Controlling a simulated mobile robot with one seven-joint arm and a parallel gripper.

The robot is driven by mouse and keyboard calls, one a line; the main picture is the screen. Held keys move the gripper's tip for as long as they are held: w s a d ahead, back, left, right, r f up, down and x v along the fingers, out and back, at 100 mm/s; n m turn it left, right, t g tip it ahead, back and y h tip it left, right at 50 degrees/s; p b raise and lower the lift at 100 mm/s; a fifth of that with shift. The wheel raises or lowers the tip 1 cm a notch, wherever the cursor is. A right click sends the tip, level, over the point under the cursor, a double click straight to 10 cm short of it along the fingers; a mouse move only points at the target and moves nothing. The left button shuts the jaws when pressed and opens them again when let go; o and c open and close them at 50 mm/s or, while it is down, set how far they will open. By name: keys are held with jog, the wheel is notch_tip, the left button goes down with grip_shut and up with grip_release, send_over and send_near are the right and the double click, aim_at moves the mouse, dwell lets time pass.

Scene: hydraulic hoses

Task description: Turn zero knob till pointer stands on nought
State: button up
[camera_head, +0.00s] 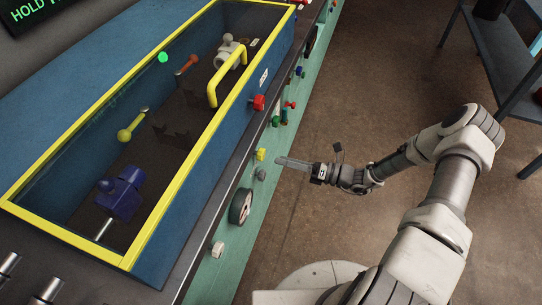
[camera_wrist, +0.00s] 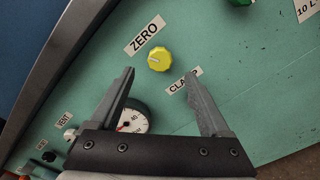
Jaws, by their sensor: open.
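The yellow zero knob (camera_wrist: 159,59) sits on the green panel under a ZERO label (camera_wrist: 145,34), with a small mark on its face. It also shows in the head view (camera_head: 260,154). My gripper (camera_wrist: 160,76) is open and empty, its two fingers spread with the knob just beyond and between the tips, apart from it. In the head view my gripper (camera_head: 281,161) is beside the panel, close to the knob. The round gauge (camera_wrist: 135,117) is partly hidden by my gripper; it shows in the head view (camera_head: 240,206). I cannot read its pointer.
A CLAMP label (camera_wrist: 184,80) lies partly behind the right finger. A red knob (camera_head: 258,102) and green knobs (camera_head: 284,117) are farther along. A yellow-framed tank (camera_head: 150,225) stands left; open floor (camera_head: 330,95) lies right.

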jog(key=v, duration=1.1)
jog(key=s+a+r+n+g+h+p, duration=0.25)
jog(key=r+n+g+h, duration=0.2)
jog(key=r+n, duration=0.6)
jog(key=s+a+r+n+g+h+p, duration=0.1)
jog(key=s+r+n+g+h+p, duration=0.45)
jog(key=r, duration=0.85)
jog(key=s+r+n+t+h+p, duration=0.1)
jog(key=s+r+n+t+h, duration=0.2)
jog(key=r+n, duration=0.4)
jog(key=s+r+n+t+h+p, duration=0.1)
jog(key=s+r+n+t+h, duration=0.3)
jog(key=r, duration=0.9)
jog(key=shift+s+d+r+n+t, duration=0.45)
jog(key=shift+s+n+t, duration=0.75)
jog(key=shift+s+n, duration=0.9)
jog(key=shift+w+f, duration=0.1)
jog(key=shift+w, duration=0.1)
